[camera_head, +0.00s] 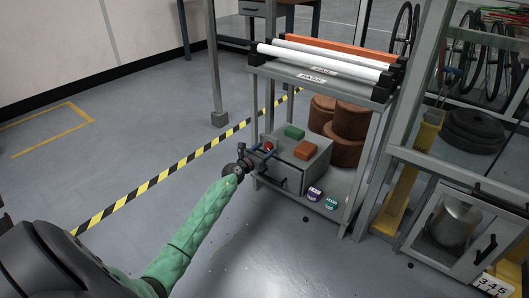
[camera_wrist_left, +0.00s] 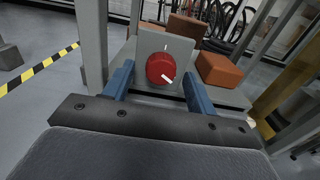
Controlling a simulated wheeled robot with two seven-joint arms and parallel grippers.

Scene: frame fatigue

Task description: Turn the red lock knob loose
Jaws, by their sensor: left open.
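The red lock knob (camera_wrist_left: 160,68) is round, with a white pointer line slanting to the lower right. It sits on an upright grey plate (camera_wrist_left: 180,48) with a small white mark above the knob. In the head view the knob (camera_head: 267,146) is a small red spot at the near left of a grey box (camera_head: 310,172) on the rack's lower shelf. My left gripper (camera_head: 263,153) reaches it from the left. In the left wrist view its blue fingers (camera_wrist_left: 157,69) are open, one on each side of the knob; contact cannot be told. My right gripper is not in view.
A green block (camera_head: 294,132) and an orange block (camera_head: 305,150) lie on the box. Brown rolls (camera_head: 350,121) stand behind it; purple (camera_head: 314,194) and teal (camera_head: 331,203) items lie in front. Rack posts flank the shelf. The floor at left is clear.

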